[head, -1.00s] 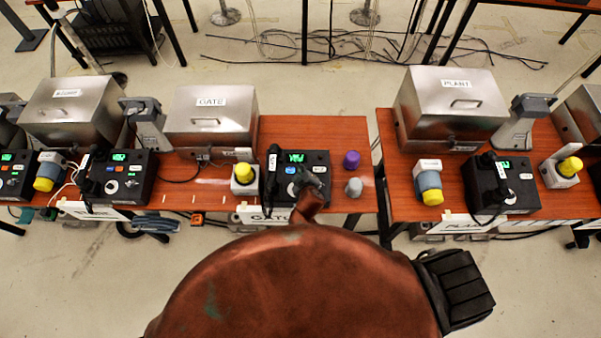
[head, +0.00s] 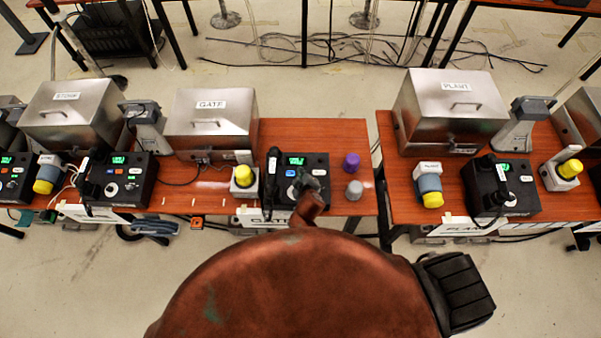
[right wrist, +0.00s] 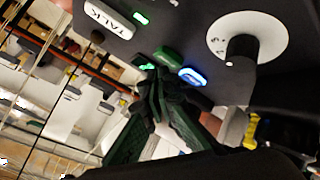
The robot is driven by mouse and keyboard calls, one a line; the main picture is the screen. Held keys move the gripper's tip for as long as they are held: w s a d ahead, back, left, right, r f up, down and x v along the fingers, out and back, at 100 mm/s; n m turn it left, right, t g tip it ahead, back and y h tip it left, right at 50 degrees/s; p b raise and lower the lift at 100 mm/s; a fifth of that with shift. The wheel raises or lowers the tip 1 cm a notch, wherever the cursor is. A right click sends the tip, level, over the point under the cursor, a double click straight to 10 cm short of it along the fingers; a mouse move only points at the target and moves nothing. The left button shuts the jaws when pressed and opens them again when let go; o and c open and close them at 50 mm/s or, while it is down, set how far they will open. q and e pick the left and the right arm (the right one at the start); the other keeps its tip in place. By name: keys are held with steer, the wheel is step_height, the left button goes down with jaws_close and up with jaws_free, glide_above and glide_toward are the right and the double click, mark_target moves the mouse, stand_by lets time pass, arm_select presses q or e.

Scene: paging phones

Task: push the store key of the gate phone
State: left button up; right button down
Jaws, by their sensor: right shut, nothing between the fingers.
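The gate phone (head: 318,163) is a black desk unit with a handset (head: 272,178) on its left side and a green lit display. It stands in front of the steel box labelled GATE. My right gripper (head: 308,182) is over its panel and covers part of the keys. In the right wrist view the gripper (right wrist: 163,85) is shut and empty, its tips close to a green key (right wrist: 168,56) and a blue-lit key (right wrist: 193,76). Whether the tips touch a key is unclear. The store key's label cannot be read. My left gripper is out of view.
A white dial with a black knob (right wrist: 241,48) and a TALK label (right wrist: 108,18) are on the panel. A purple knob (head: 352,161) and a grey knob (head: 354,190) stand right of the phone. A yellow-topped button (head: 243,176) stands left. The plant phone (head: 517,183) is farther right.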

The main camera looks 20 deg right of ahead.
steer(key=shift+f, duration=0.1)
stand_by(0.3)
steer(key=shift+f+b, duration=0.4)
steer(key=shift+r, duration=0.15)
steer(key=shift+r+p, duration=0.35)
steer(key=shift+p, duration=0.2)
steer(key=r+p, duration=0.4)
steer(key=s+r+p, duration=0.1)
steer(key=r, duration=0.1)
steer(key=shift+a+p, duration=0.1)
steer(key=shift+p, duration=0.3)
